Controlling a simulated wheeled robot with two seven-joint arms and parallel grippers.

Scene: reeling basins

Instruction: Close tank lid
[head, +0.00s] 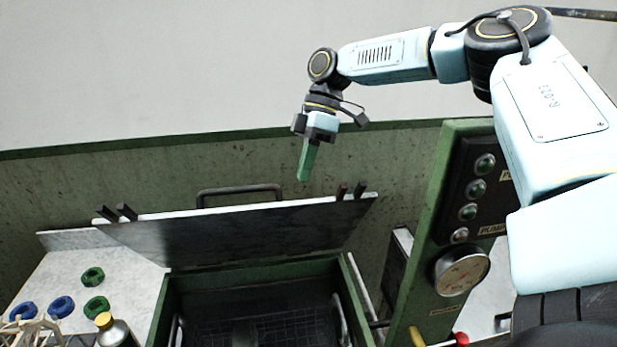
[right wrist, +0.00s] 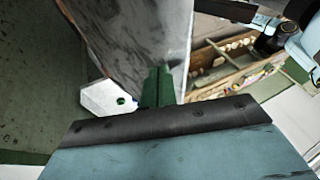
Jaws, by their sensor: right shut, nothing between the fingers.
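The tank lid (head: 240,235) is a metal panel standing raised and tilted at the back of the green tank (head: 250,268), with a dark bar handle (head: 240,188) along its top. The tank's mouth is open and a dark wire mesh shows inside. My right gripper (head: 303,178) has green fingers pointing down, shut and empty, above the lid's upper edge near its right end. In the right wrist view the shut green fingers (right wrist: 157,88) overlap the lid's panel (right wrist: 130,40); I cannot tell whether they touch it. My left gripper is not in view.
A green control post with a gauge (head: 461,273) and several buttons stands right of the tank. A pale counter (head: 60,275) at left holds green and blue rings (head: 93,277) and a yellow-capped bottle (head: 115,332). A wooden crate (right wrist: 235,75) shows in the right wrist view.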

